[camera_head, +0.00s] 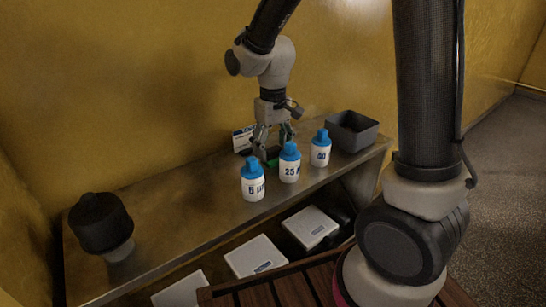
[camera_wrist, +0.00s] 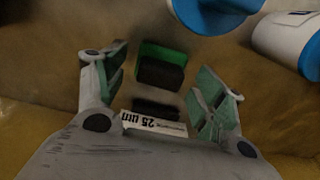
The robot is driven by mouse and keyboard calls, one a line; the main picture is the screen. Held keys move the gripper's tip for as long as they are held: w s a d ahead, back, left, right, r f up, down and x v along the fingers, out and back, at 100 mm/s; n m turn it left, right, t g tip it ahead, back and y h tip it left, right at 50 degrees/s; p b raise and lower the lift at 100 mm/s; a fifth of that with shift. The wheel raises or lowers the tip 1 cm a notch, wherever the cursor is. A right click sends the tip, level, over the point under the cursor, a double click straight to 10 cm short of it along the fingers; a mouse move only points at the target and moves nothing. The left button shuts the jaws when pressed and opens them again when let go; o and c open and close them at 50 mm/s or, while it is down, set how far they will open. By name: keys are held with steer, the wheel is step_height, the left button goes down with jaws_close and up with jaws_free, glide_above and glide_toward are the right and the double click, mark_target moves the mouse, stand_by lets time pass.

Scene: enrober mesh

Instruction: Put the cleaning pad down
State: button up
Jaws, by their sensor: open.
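The cleaning pad (camera_wrist: 161,68) is a small block with a green face and a dark body. In the wrist view it lies between and just beyond the fingertips of my gripper (camera_wrist: 160,88), with gaps on both sides. My gripper is open. In the head view my gripper (camera_head: 272,142) is low over the metal bench (camera_head: 190,207), behind the blue-capped bottles. A little of the green pad (camera_head: 272,162) shows below the fingers there. The pad appears to rest on the bench surface.
Three blue-capped bottles marked 5 (camera_head: 252,186), 25 (camera_head: 289,168) and 40 (camera_head: 320,152) stand close in front of my gripper. A white label card (camera_head: 243,138) is behind it; it reads 25 µm in the wrist view (camera_wrist: 154,124). A grey bin (camera_head: 352,130) stands right; a black-topped object (camera_head: 101,225) stands left.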

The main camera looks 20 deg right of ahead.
steer(key=shift+f, duration=0.6)
steer(key=c, duration=1.2)
